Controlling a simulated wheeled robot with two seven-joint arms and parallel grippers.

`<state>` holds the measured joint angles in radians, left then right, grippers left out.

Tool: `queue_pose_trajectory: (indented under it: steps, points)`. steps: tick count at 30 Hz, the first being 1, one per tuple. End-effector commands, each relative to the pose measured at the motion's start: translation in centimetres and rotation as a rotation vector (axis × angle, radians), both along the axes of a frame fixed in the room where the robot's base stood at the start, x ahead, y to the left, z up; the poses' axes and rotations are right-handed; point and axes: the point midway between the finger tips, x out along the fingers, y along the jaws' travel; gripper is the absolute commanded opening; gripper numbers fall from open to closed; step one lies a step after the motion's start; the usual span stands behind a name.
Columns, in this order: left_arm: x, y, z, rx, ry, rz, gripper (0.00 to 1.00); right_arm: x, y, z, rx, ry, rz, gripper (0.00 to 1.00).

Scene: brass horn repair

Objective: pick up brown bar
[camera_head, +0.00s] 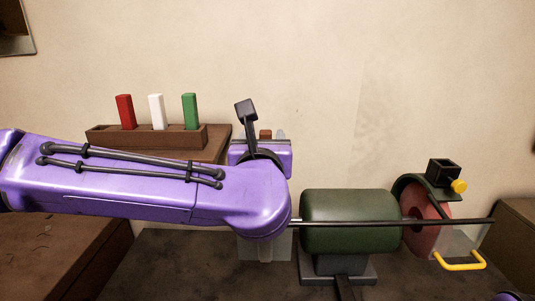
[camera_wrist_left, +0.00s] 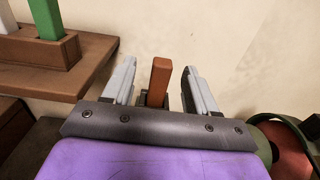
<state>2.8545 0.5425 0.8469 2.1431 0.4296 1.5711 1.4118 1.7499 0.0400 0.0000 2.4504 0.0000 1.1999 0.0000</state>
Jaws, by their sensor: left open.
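The brown bar (camera_wrist_left: 160,80) stands upright between the two grey fingers of my left gripper (camera_wrist_left: 159,84) in the left wrist view. The fingers are open, with a visible gap on each side of the bar. In the head view only the top of the brown bar (camera_head: 265,133) shows above my purple wrist, between the fingertips of my left gripper (camera_head: 265,137). My left arm hides the bar's lower part and whatever it stands in. My right gripper is not in view.
A wooden rack (camera_head: 150,137) holds red (camera_head: 125,111), white (camera_head: 156,111) and green (camera_head: 191,111) bars on a shelf at left. Right of my wrist stands a green grinder (camera_head: 350,205) with a red wheel (camera_head: 424,228), a thin dark rod (camera_head: 450,221) and a yellow handle (camera_head: 460,266).

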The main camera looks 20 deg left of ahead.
Motion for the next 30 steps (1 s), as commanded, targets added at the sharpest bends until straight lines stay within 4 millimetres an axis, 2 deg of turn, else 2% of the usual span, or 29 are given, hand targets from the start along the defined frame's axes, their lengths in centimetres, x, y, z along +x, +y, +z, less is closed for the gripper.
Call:
queue_pose_trajectory:
  steps: [1, 5, 9, 14, 20, 21, 23, 24, 26, 30]
  points:
    - [0.7, 0.2, 0.4, -0.001, 0.002, 0.001, 0.57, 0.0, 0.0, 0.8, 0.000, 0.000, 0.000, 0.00]
    - [2.2, 0.5, 0.4, 0.002, 0.002, 0.001, 0.57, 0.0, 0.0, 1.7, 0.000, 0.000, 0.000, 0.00]
    - [4.7, 0.8, 0.4, 0.004, 0.004, 0.002, 0.57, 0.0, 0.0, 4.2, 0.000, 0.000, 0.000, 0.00]
    - [6.6, 1.4, -0.2, 0.001, 0.001, 0.002, 0.57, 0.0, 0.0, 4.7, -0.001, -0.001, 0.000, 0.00]
    - [6.7, 1.4, -0.4, 0.000, -0.001, 0.001, 0.57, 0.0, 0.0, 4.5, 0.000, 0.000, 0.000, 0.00]
    - [6.7, 1.4, -0.4, 0.000, -0.001, 0.001, 0.51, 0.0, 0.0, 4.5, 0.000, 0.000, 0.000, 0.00]
    - [6.7, 1.4, -0.4, 0.000, -0.001, 0.001, 0.31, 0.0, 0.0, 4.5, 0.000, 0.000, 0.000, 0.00]
    - [6.7, 1.4, -0.4, 0.000, -0.001, 0.001, 0.18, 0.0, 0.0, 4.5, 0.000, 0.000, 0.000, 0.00]
    - [6.7, 1.4, -0.4, 0.000, -0.001, 0.001, 0.01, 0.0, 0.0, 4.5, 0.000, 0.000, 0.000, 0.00]
    - [6.7, 1.4, -0.3, 0.001, -0.002, 0.001, 0.01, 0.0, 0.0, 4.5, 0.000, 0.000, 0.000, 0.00]
